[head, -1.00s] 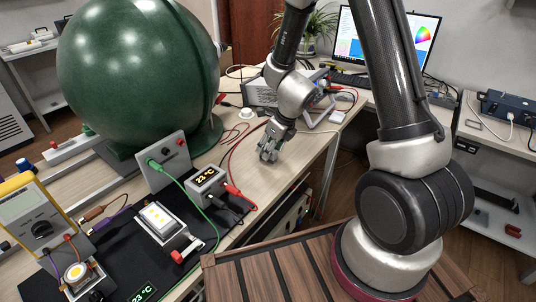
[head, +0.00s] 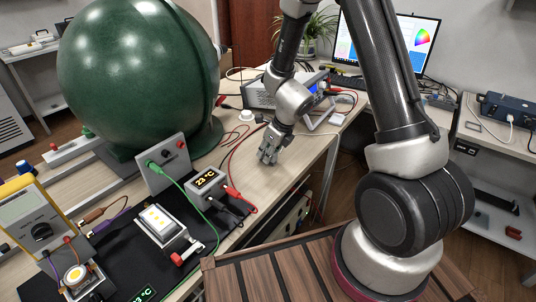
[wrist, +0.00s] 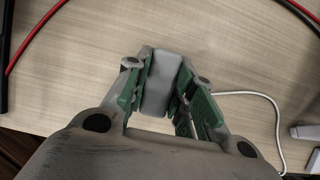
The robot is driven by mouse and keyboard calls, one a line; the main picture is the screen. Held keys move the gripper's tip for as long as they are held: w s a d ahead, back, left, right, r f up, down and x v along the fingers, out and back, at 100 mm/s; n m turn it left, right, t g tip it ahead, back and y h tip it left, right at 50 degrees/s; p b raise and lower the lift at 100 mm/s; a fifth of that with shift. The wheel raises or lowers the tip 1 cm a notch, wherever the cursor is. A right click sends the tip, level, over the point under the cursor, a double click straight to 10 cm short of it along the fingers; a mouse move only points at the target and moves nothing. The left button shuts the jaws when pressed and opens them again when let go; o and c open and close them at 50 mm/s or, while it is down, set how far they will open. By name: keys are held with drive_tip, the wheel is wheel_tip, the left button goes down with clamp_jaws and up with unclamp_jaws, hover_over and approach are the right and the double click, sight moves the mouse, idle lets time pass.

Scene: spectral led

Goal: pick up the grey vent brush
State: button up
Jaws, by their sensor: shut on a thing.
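The grey vent brush (wrist: 161,82) shows in the wrist view as a small grey block between the two fingers. My gripper (wrist: 160,92) is shut on it, with green finger pads on both sides. The brush's lower part is hidden by the fingers and the gripper body. In the head view my gripper (head: 268,155) points down at the light wooden bench top near its front edge. The brush cannot be made out there. I cannot tell whether the brush touches the bench.
A large green sphere (head: 140,75) stands left of my gripper. An instrument (head: 262,95) sits behind. In the wrist view a red cable (wrist: 40,35) and white cable (wrist: 262,97) flank the gripper.

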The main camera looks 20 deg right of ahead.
wheel_tip(320, 180, up, 10)
idle(0.6)
drive_tip(key=o, duration=0.5)
drive_tip(key=shift+c, duration=0.2)
clamp_jaws()
